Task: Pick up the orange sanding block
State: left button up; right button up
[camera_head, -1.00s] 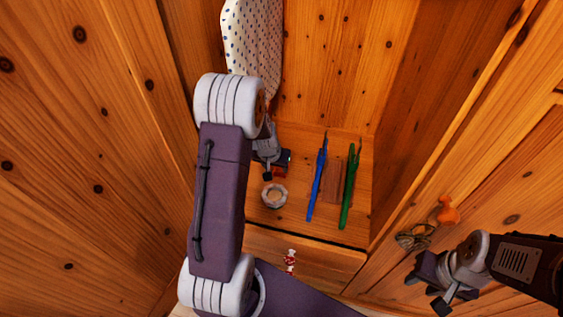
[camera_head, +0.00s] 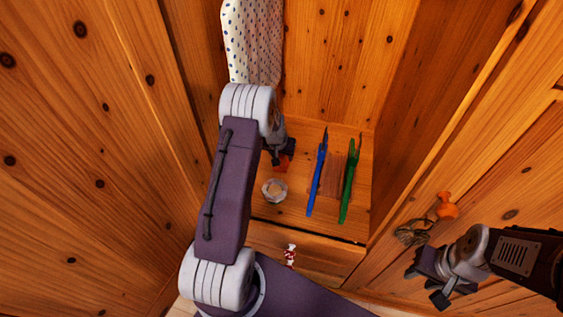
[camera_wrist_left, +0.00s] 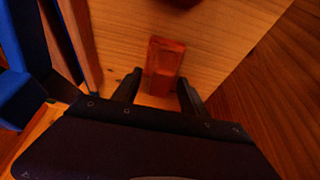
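The orange sanding block (camera_head: 282,164) lies on the wooden floor of the cabinet, partly hidden by my left gripper in the head view. In the left wrist view the block (camera_wrist_left: 165,68) is a reddish-orange bar on the wood. My left gripper (camera_wrist_left: 160,90) is open, with one finger on each side of the block's near end; the gap to the block shows on both sides. In the head view my left gripper (camera_head: 282,153) is mostly hidden behind its wrist. My right gripper (camera_head: 427,286) is open and empty at the lower right.
A pale faceted ring-shaped dish (camera_head: 274,190) stands just in front of the block. A long blue item (camera_head: 317,178), a brown wooden piece (camera_head: 334,176) and a long green item (camera_head: 350,182) lie to the right. A dotted ironing board (camera_head: 254,42) stands behind. Wooden walls enclose both sides.

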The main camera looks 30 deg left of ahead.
aim_at(281, 155)
pick_arm(q)
grip_shut()
jog(key=shift+r, duration=0.5)
jog(key=r, duration=0.2)
jog(key=r+p, duration=0.1)
jog(key=r, duration=0.3)
jog(key=shift+s+r, duration=0.15)
jog(key=shift+s, duration=0.15)
jog(key=s+d+b, duration=0.1)
jog(key=s, duration=0.4)
jog(key=s+d+b, duration=0.1)
jog(key=s+b, duration=0.1)
jog(key=s, duration=0.4)
jog(key=s+d+b, duration=0.1)
jog(key=s+d, duration=0.1)
jog(key=s, duration=0.3)
jog(key=shift+s+f, duration=0.2)
jog(key=shift+s+d+b, duration=0.1)
jog(key=shift+s+b, duration=0.2)
